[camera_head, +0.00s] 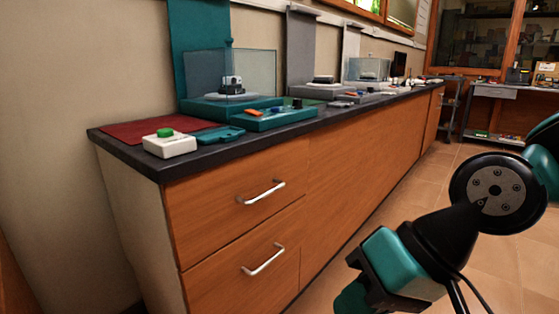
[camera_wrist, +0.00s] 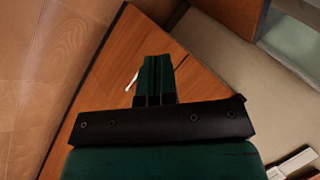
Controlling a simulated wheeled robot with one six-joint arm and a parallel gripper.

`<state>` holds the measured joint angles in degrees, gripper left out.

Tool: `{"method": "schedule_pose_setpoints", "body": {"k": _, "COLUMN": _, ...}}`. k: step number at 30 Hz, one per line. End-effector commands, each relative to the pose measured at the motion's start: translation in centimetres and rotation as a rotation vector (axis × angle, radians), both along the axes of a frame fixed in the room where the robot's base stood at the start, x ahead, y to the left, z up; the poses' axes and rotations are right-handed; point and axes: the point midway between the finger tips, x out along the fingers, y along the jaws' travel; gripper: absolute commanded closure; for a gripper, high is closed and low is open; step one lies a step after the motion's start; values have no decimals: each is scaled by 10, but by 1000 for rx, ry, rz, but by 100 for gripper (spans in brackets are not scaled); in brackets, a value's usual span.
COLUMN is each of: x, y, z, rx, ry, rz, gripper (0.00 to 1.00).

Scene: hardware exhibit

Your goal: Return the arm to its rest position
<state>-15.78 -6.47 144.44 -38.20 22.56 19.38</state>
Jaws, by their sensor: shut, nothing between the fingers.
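My arm comes in from the right edge of the head view, in teal and black, with a round bolted joint facing the camera. It bends down to my gripper (camera_head: 352,298), which hangs low in front of the wooden cabinet (camera_head: 355,165), at the bottom of the picture and partly cut off. In the wrist view the two teal fingers of my gripper (camera_wrist: 158,62) lie side by side, shut, with nothing between them. Orange-brown wood with a pale handle (camera_wrist: 131,82) shows behind them.
The dark countertop (camera_head: 151,161) bears a white box with a green button (camera_head: 168,142), a red mat (camera_head: 130,129), a teal tray (camera_head: 262,122) and glass-screened displays. Two drawer handles (camera_head: 262,192) stick out. Tiled floor (camera_head: 400,190) lies open right of the cabinet; a far bench (camera_head: 510,91) stands behind.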

Motion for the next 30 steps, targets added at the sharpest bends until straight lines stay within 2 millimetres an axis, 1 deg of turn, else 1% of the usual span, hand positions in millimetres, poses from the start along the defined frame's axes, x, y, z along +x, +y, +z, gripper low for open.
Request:
{"method": "schedule_pose_setpoints", "body": {"k": 1, "x": -9, "y": -16, "z": 2, "rx": -72, "ry": -45, "rz": 65, "gripper": 100}}
{"method": "schedule_pose_setpoints", "body": {"k": 5, "x": -31, "y": -56, "z": 3, "rx": -249, "ry": -112, "rz": 232, "gripper": 100}}
{"method": "schedule_pose_setpoints", "body": {"k": 6, "x": -38, "y": -70, "z": 4, "rx": -298, "ry": -123, "rz": 281, "gripper": 100}}
{"method": "schedule_pose_setpoints", "body": {"k": 7, "x": -38, "y": -69, "z": 19, "rx": -297, "ry": -117, "rz": 283, "gripper": 100}}
{"method": "schedule_pose_setpoints", "body": {"k": 9, "x": -37, "y": -68, "z": 38, "rx": -293, "ry": -112, "rz": 280, "gripper": 100}}
{"method": "schedule_pose_setpoints", "body": {"k": 14, "x": -37, "y": -67, "z": 78, "rx": -291, "ry": -112, "rz": 279, "gripper": 100}}
{"method": "schedule_pose_setpoints", "body": {"k": 17, "x": -37, "y": -67, "z": 109, "rx": -290, "ry": -111, "rz": 279, "gripper": 100}}
{"method": "schedule_pose_setpoints", "body": {"k": 18, "x": -36, "y": -67, "z": 123, "rx": -290, "ry": -111, "rz": 279, "gripper": 100}}
{"method": "schedule_pose_setpoints", "body": {"k": 20, "x": -36, "y": -67, "z": 146, "rx": -290, "ry": -111, "rz": 279, "gripper": 100}}
{"method": "schedule_pose_setpoints", "body": {"k": 21, "x": -36, "y": -67, "z": 163, "rx": -290, "ry": -111, "rz": 279, "gripper": 100}}
{"method": "schedule_pose_setpoints", "body": {"k": 23, "x": -36, "y": -67, "z": 187, "rx": -290, "ry": -111, "rz": 279, "gripper": 100}}
{"method": "schedule_pose_setpoints", "body": {"k": 24, "x": -36, "y": -67, "z": 202, "rx": -290, "ry": -111, "rz": 279, "gripper": 100}}
{"method": "schedule_pose_setpoints", "body": {"k": 29, "x": -36, "y": -67, "z": 263, "rx": -289, "ry": -112, "rz": 278, "gripper": 100}}
{"method": "schedule_pose_setpoints", "body": {"k": 30, "x": -36, "y": -67, "z": 279, "rx": -289, "ry": -112, "rz": 278, "gripper": 100}}
